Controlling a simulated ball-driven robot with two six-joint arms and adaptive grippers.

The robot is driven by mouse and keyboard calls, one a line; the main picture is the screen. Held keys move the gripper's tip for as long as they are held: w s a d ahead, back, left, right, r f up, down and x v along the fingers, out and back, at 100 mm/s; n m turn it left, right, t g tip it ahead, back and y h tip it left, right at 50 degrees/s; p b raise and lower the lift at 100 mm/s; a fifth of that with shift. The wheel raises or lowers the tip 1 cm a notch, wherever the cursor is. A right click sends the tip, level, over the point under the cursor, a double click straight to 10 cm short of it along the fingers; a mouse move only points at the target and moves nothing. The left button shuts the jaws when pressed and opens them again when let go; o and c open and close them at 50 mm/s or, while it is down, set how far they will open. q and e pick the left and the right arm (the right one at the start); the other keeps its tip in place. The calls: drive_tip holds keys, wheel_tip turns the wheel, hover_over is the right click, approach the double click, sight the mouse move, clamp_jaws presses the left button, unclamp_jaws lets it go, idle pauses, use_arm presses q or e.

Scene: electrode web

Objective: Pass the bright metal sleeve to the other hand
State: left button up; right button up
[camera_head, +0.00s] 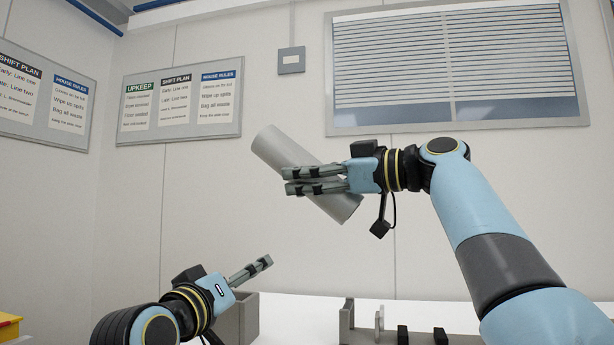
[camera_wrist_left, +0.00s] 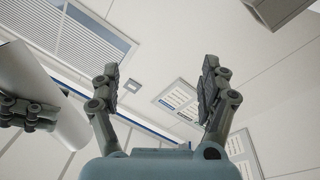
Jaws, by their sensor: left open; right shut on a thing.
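The bright metal sleeve (camera_head: 275,148) is a smooth silver-grey tube, held up in the air and tilted in the head view, its upper end to the left. My right gripper (camera_head: 295,181) is shut on it near its middle, the fingers lying across the tube. My left gripper (camera_head: 258,268) is lower and to the left, below the sleeve and apart from it. In the left wrist view my left gripper (camera_wrist_left: 158,85) is open and empty. There the sleeve (camera_wrist_left: 35,85) shows at the left edge, outside the left fingers, with part of my right gripper (camera_wrist_left: 25,112) on it.
A white table (camera_head: 300,315) lies below, with a grey box (camera_head: 244,318) behind my left wrist and a grey rack (camera_head: 346,322) with dark upright pieces (camera_head: 402,335) to the right. Something yellow (camera_head: 9,320) is at the lower left. The air between the grippers is clear.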

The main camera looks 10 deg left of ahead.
use_arm(q)
wheel_tip(320, 180, down, 17)
drive_tip(key=a+g+y, duration=0.1)
drive_tip(key=g, duration=0.2)
drive_tip(key=s+a+f+m+g+y, duration=0.15)
drive_tip(key=s+f, duration=0.25)
drive_tip(key=f, duration=0.6)
drive_tip(key=s+a+f+m+g, duration=0.1)
drive_tip(key=s+f+g, duration=0.3)
drive_tip(key=f, duration=0.7)
drive_tip(key=s+a+f+m+g, duration=0.1)
drive_tip(key=s+f, duration=0.4)
drive_tip(key=f, duration=0.5)
drive_tip(key=s+a+f+m+g, duration=0.1)
drive_tip(key=s+a+f+g, duration=0.1)
drive_tip(key=s+f, duration=0.85)
drive_tip(key=s+a+f+g, duration=0.25)
drive_tip(key=s+f, duration=0.45)
drive_tip(key=s, duration=0.7)
drive_tip(key=s+a+f+g, duration=0.1)
drive_tip(key=s+f+g, duration=0.1)
drive_tip(key=s, duration=1)
drive_tip(key=s+a+f+g+y, duration=0.1)
drive_tip(key=s+f+g, duration=0.1)
drive_tip(key=s, duration=1.1)
drive_tip(key=shift+s+a+f+m, duration=0.15)
drive_tip(key=shift+s+f+m, duration=0.05)
drive_tip(key=shift+m, duration=0.25)
